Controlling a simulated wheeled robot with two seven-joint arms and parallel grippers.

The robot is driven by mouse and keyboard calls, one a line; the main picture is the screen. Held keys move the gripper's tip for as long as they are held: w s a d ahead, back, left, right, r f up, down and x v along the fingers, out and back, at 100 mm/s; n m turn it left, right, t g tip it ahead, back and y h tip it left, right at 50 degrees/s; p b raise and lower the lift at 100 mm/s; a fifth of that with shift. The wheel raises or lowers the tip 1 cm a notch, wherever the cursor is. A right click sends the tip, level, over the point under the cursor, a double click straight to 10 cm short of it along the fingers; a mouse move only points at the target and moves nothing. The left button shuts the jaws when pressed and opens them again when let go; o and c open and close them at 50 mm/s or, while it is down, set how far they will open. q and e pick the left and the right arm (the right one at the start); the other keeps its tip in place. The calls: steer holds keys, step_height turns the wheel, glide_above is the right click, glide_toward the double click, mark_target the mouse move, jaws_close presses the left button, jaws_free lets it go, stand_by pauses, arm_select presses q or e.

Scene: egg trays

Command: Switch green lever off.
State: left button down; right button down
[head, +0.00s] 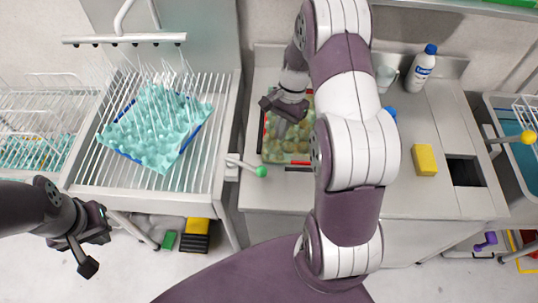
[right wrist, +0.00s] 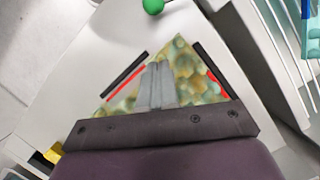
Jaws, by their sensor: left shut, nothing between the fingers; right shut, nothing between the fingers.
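The green lever shows in the head view as a thin white rod ending in a green ball (head: 261,171), at the front edge between the wire rack and the counter. The rod points right and slightly down. In the right wrist view the green ball (right wrist: 153,6) is at the top edge, beyond the fingertips. My right gripper (head: 284,127) is shut and empty above the counter, up and right of the ball and apart from it. Its shut fingers (right wrist: 158,68) show in the wrist view. My left gripper (head: 87,258) is shut and empty at lower left, in front of the rack.
A teal egg tray (head: 150,150) lies on the wire rack (head: 215,115). A patterned green-yellow panel (head: 275,155) lies below my right gripper. A bottle (head: 421,70), a yellow sponge (head: 425,160) and a yellow-knobbed lever (head: 528,137) are to the right.

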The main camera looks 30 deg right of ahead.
mark_target(244, 165)
steer(key=s+a+f+p, duration=0.1)
steer(key=f, duration=0.1)
steer(key=a+f+p, duration=0.1)
steer(key=a, duration=0.1)
steer(key=s+a+f+p, duration=0.1)
steer(key=a+f, duration=0.1)
steer(key=shift+s+f, duration=0.3)
steer(key=shift+f, duration=0.05)
steer(key=shift+w+d+f, duration=0.1)
